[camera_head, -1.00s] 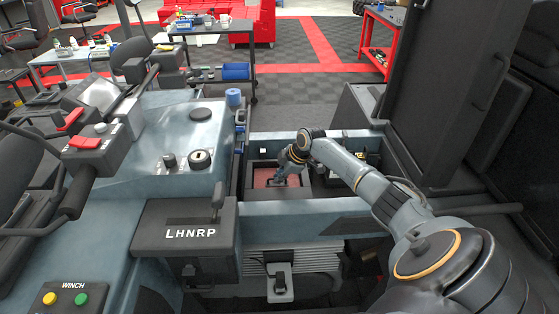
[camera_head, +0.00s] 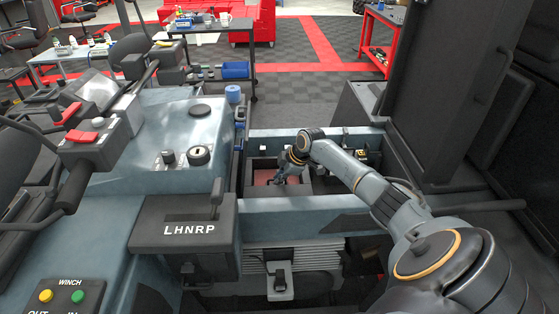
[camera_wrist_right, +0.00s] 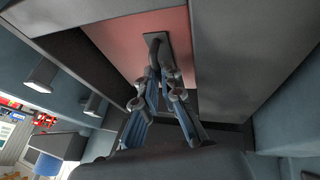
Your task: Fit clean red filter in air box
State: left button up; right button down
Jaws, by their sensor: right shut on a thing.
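The red filter (camera_head: 264,178) lies inside the dark air box (camera_head: 310,182), in the open bay of the vehicle. It fills much of the right wrist view as a flat pink-red panel (camera_wrist_right: 120,45) between grey walls. My right gripper (camera_head: 281,179) reaches down into the box. In the right wrist view its fingers (camera_wrist_right: 160,62) are closed on a dark tab on the filter's face. The arm hides part of the filter and box in the head view, so I cannot tell how deep the filter sits. My left gripper is not in view.
A tall dark panel (camera_head: 440,100) stands open to the right of the bay. The LHNRP shifter housing (camera_head: 185,225) is at the near left of the bay. The bay's front rail (camera_head: 300,204) runs just in front of the box. A tool cart (camera_head: 235,69) stands behind.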

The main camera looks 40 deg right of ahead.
dwell(0.3)
jog(key=c, duration=1.4)
grip_release()
jog(key=v, duration=1.2)
jog(key=shift+s, duration=0.1)
